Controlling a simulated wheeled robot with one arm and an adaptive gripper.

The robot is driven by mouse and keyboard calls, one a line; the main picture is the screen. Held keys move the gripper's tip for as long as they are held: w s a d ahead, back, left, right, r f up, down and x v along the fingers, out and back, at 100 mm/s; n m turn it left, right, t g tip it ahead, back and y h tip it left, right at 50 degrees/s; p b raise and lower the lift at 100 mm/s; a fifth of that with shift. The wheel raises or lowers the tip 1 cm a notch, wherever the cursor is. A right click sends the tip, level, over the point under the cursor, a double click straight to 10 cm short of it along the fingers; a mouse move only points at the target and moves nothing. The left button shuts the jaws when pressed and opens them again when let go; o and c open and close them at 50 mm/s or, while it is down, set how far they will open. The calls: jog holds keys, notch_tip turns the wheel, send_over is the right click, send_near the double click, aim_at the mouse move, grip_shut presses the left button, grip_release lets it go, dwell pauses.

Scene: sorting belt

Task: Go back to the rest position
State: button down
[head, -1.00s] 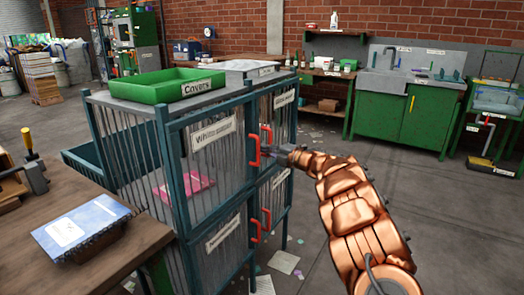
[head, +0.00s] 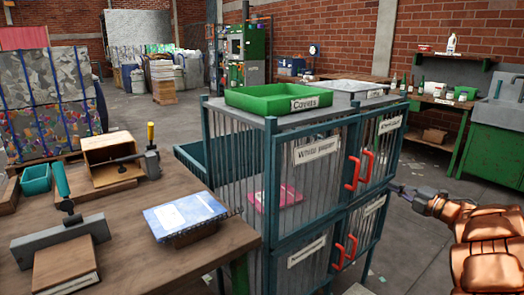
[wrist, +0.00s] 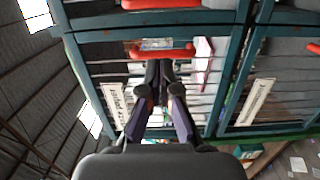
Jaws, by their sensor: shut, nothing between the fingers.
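My gripper (head: 399,190) is shut and empty at the right of the head view, beside the caged cabinet and apart from its red handles (head: 359,171). In the wrist view my gripper (wrist: 159,70) points at the cabinet's barred front, with a red handle (wrist: 162,52) just beyond the fingertips. The cabinet (head: 271,190) has a teal frame and doors labelled "White paper" and others. All its visible doors look shut. A pink item (head: 277,198) lies inside the white paper compartment.
A green tray (head: 277,98) labelled "Covers" sits on the cabinet top. A wooden table (head: 135,235) at the left holds a blue-and-white book (head: 186,214), a clamp-like tool (head: 60,240) and a wooden box (head: 112,160). Open floor (head: 420,245) lies right of the cabinet.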

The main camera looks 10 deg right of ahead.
jog(key=d+r+m+g+h, duration=0.35)
jog(key=r+m+h, duration=0.55)
jog(key=m+h, duration=0.5)
jog(key=s+a+f+m+g+y, duration=0.1)
jog(key=s+a+f+m+g, duration=0.2)
jog(key=s+a+f, duration=0.35)
jog(key=s+a+f+m+g+y, duration=0.1)
jog(key=s+a+f+m+g, duration=0.25)
jog(key=s+a, duration=0.65)
jog(key=s+a+f+m+g+y, duration=0.1)
jog(key=s+a+f+m+g, duration=0.25)
jog(key=s+a+f, duration=0.4)
jog(key=s+a+f+n+g+y, duration=0.2)
jog(key=s+a+g+y, duration=0.3)
jog(key=s+a, duration=1.35)
notch_tip(320, 180, up, 22)
jog(key=s+d+p, duration=0.1)
jog(key=d+p, duration=0.1)
jog(key=p, duration=1.8)
jog(key=shift+s+f+h, duration=0.15)
jog(key=shift+s+h, duration=0.1)
jog(key=shift+h, duration=0.15)
